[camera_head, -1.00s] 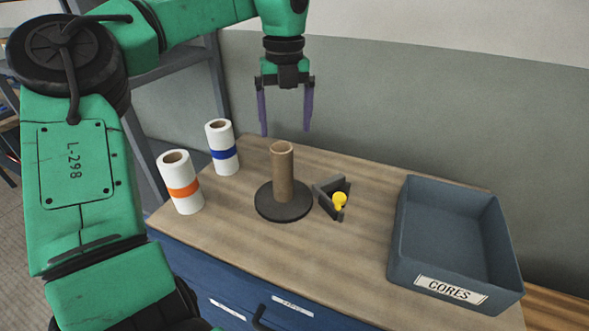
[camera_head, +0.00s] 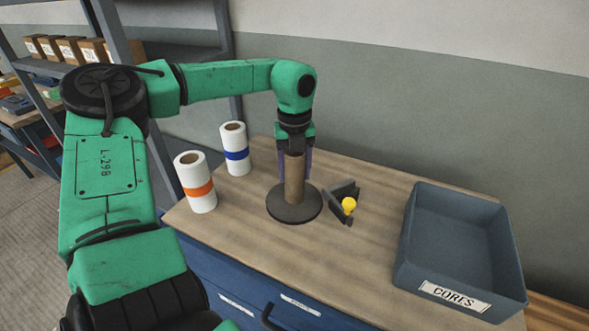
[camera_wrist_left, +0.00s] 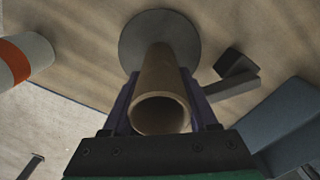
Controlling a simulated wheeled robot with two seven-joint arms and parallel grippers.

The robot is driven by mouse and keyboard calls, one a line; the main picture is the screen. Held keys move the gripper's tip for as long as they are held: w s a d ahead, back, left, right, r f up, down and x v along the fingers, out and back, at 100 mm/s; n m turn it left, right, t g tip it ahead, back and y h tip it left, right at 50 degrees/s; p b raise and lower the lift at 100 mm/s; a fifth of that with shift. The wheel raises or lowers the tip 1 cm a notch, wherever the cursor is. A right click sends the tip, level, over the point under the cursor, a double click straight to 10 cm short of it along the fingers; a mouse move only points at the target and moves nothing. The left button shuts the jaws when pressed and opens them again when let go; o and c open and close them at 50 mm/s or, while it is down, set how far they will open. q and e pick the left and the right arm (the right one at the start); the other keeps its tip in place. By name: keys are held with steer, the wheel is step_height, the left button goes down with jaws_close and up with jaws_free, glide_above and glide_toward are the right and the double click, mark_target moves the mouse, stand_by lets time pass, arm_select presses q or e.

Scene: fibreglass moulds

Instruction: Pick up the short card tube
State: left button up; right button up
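The short card tube (camera_head: 294,184) is brown and hollow and stands upright on a round dark base (camera_head: 294,212) on the workbench. My left gripper (camera_head: 295,175) is above it, pointing down, with its purple fingers on either side of the tube's upper part. The fingers look open, with small gaps to the tube. In the left wrist view the tube (camera_wrist_left: 160,78) runs from its open top end down to the base (camera_wrist_left: 135,28), between the two fingers (camera_wrist_left: 163,105). My right gripper is not in view.
Two white rolls stand left of the tube, one with an orange band (camera_head: 197,188), one with a blue band (camera_head: 236,155). Right of the base is a dark angled bracket (camera_head: 345,190) with a yellow knob (camera_head: 348,205). A grey-blue bin labelled CORES (camera_head: 455,292) stands at the right.

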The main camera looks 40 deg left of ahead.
arm_select(q)
steer(key=shift+a, duration=0.1)
steer(key=shift+c, duration=1.4)
steer(key=shift+r, duration=0.1)
